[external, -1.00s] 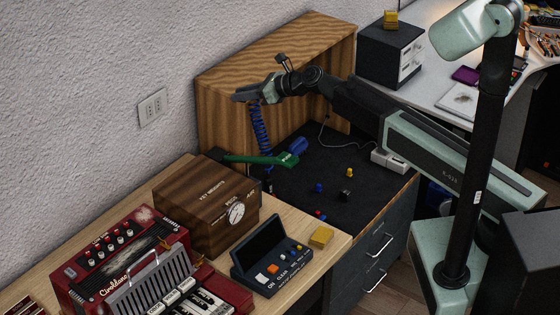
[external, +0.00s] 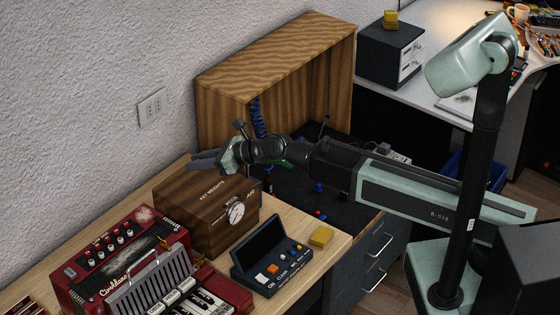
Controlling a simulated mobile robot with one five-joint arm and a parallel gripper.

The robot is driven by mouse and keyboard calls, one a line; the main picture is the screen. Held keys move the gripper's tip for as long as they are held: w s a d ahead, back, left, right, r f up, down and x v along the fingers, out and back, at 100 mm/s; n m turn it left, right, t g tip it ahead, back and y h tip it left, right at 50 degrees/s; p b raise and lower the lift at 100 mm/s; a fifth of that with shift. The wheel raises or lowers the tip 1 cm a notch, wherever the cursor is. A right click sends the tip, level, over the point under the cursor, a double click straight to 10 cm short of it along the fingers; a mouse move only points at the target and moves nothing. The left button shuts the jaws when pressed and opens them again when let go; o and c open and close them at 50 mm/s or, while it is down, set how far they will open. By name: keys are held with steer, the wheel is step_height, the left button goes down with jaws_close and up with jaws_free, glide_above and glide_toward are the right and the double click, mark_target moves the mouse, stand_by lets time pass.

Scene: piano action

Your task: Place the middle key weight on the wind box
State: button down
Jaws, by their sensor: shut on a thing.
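The wind box appears to be the brown wooden box (external: 186,214) with a round dial on its front and lettering including "KEY WEIGHTS". It stands on the light wooden bench at centre left. My gripper (external: 200,160) is over the back part of the box's top, its dark fingers pointing left. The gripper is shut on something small. The held thing is hidden by the fingers, so I cannot tell its look or whether it touches the box. I cannot make out the middle key weight apart from this.
A dark console (external: 272,258) with coloured buttons and a yellow block (external: 321,236) stand right of the box. A red accordion (external: 120,255) is at front left. Small blue (external: 319,188) and red (external: 318,213) pieces lie on the black mat. A tall wooden case (external: 225,88) stands behind.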

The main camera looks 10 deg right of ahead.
mark_target(201, 187)
step_height(201, 187, down, 6)
steer(key=b, duration=0.5)
steer(key=shift+f, duration=0.25)
steer(key=shift+r, duration=0.2)
steer(key=shift+f, duration=0.1)
steer(key=c, duration=1.3)
jaws_free()
steer(key=shift+o, duration=0.2)
